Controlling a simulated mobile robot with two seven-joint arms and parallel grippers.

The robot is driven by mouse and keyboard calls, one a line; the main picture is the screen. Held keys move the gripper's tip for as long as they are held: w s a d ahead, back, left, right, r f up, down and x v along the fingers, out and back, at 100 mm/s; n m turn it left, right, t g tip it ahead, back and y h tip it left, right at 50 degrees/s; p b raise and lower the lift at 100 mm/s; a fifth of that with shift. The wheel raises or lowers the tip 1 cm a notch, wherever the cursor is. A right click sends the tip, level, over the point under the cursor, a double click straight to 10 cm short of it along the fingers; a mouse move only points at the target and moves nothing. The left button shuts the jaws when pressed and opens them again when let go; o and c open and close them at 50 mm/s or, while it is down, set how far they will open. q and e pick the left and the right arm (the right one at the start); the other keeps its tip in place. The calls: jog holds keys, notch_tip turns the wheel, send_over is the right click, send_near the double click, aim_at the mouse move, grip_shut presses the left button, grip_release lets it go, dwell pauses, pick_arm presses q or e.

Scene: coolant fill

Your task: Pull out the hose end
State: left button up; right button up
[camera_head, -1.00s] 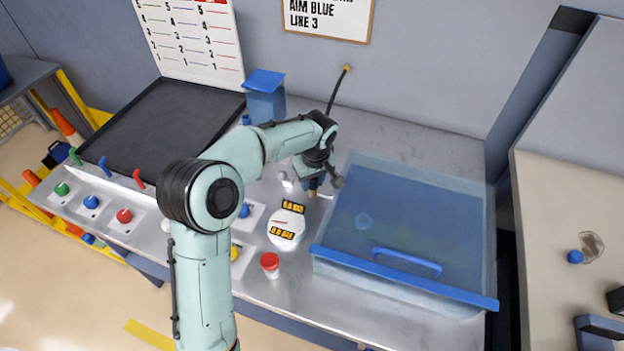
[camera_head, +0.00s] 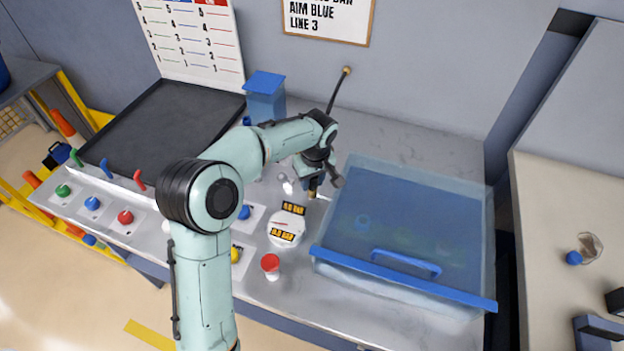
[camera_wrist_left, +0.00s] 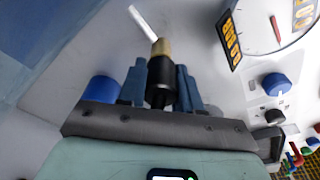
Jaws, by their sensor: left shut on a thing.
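My left gripper (camera_head: 316,187) is low over the bench, just left of the clear blue-lidded tank. In the left wrist view its two blue-grey fingers (camera_wrist_left: 159,85) are shut around the black body of the hose end (camera_wrist_left: 160,72). A brass collar (camera_wrist_left: 161,47) sticks out beyond the fingers, with a pale thin tube (camera_wrist_left: 143,23) in line past it. I cannot tell whether the tube is joined to the collar. The brass end also shows small below the gripper in the head view (camera_head: 312,194). My right gripper is not clearly seen.
The tank (camera_head: 410,225) with its blue front handle stands right of the gripper. A blue knob (camera_wrist_left: 275,84) is nearby.

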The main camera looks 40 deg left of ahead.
pick_arm(q)
jog(key=shift+w+r+p, duration=0.1)
jog(key=shift+r+p, duration=1.05)
jog(key=shift+r, duration=1.2)
pick_arm(e)
jog(key=shift+w+r, duration=0.55)
jog(key=shift+r, duration=0.2)
jog(key=shift+w+r, duration=0.5)
jog(key=shift+r, duration=0.25)
